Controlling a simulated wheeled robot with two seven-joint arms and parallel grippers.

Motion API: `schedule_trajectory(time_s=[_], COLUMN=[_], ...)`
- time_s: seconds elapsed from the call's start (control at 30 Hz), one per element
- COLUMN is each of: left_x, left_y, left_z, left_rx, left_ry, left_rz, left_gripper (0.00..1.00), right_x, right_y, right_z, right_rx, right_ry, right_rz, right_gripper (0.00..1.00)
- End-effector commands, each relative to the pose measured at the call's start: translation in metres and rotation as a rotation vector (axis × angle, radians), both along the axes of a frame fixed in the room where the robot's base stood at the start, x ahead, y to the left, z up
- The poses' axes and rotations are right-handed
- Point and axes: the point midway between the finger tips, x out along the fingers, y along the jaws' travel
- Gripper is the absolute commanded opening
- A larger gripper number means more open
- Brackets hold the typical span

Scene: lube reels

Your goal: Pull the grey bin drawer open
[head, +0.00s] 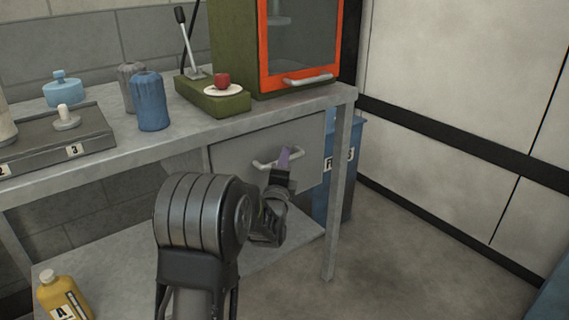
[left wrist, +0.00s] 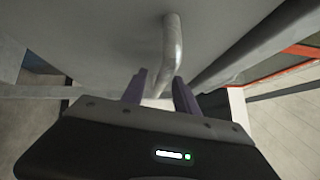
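The grey bin drawer (head: 235,153) hangs under the workbench top, with its flat front facing me. Its pale bar handle (head: 264,164) is partly hidden by my left gripper (head: 285,158). In the left wrist view the handle (left wrist: 172,45) runs down between the two purple fingers of the left gripper (left wrist: 159,92). The fingers stand apart, one on each side of the bar, with a gap still showing. The drawer front (left wrist: 110,30) fills the top of that view. My right gripper is in neither view.
The workbench (head: 185,140) has a leg (head: 342,190) right of the drawer and a lower shelf (head: 120,260). A blue bin (head: 345,170) stands behind that leg. A yellow bottle (head: 62,298) is at lower left. An orange-framed cabinet (head: 300,45) stands on top. The floor at right is clear.

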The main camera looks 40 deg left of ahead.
Motion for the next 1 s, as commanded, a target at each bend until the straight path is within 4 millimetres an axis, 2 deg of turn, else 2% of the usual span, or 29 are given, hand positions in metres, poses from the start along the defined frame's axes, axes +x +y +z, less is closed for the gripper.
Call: schedule_trajectory(time_s=[0.1,0.37,0.8,1.0], left_x=[0.0064,0.0071,0.0069,0.0070], left_y=[0.0034,0.0038,0.0037,0.0036], left_z=[0.0001,0.0009,0.0008,0.0006], left_rx=[0.000,0.000,0.000,-0.001], left_ry=[0.001,0.001,0.001,0.002], left_rz=[0.000,0.000,0.000,0.000], left_gripper=[0.36,0.36,0.00,0.00], right_x=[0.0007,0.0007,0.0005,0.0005], right_y=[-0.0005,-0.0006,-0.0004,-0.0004], right_z=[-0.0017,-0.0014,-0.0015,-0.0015], right_rx=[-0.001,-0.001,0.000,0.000], right_ry=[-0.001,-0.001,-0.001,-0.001], right_rz=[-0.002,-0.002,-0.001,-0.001], right_gripper=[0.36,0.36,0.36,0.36])
